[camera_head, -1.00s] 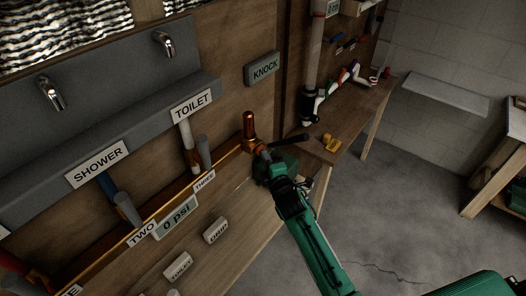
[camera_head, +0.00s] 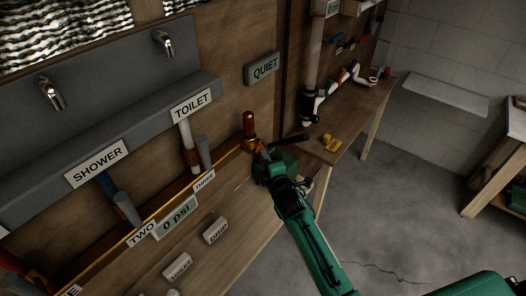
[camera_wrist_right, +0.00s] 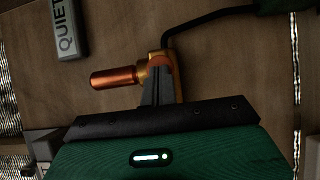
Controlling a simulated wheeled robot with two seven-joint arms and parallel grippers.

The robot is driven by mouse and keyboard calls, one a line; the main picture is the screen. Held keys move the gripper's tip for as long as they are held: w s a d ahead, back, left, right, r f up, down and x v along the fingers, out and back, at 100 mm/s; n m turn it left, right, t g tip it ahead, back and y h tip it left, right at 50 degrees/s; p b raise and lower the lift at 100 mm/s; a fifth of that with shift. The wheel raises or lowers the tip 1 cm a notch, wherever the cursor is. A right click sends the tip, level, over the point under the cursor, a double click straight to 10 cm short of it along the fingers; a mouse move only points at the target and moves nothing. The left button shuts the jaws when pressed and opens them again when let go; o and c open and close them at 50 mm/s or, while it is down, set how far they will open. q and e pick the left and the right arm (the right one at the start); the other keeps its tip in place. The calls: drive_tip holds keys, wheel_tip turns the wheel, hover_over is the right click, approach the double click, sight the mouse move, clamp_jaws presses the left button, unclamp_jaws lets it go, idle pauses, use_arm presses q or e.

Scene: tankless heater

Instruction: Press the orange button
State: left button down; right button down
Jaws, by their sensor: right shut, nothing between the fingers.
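My right gripper (camera_head: 264,154) is shut and empty, its fingertips at the right end of the brass pipe on the wooden wall. In the right wrist view the dark fingers (camera_wrist_right: 158,88) point up to a round orange button (camera_wrist_right: 161,60) on the brass fitting. The tips overlap its lower edge and seem to touch it. In the head view the orange button (camera_head: 258,148) is a small spot just beyond the fingertips, partly hidden by them. My left gripper is not in view.
A copper cylinder (camera_head: 249,125) sticks up beside the button. A sign (camera_head: 262,68) reads QUIET, and a gauge plate (camera_head: 175,218) reads 0 psi. A workbench (camera_head: 350,118) with coloured parts and a yellow object (camera_head: 331,142) stands right of the wall. Open concrete floor lies at the right.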

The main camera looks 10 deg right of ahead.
drive_tip(key=s+d+p, duration=0.1)
drive_tip(key=s, duration=0.1)
drive_tip(key=s+d+p, duration=0.1)
drive_tip(key=s+d, duration=0.1)
drive_tip(key=shift+s+d, duration=0.3)
drive_tip(key=shift+s, duration=0.05)
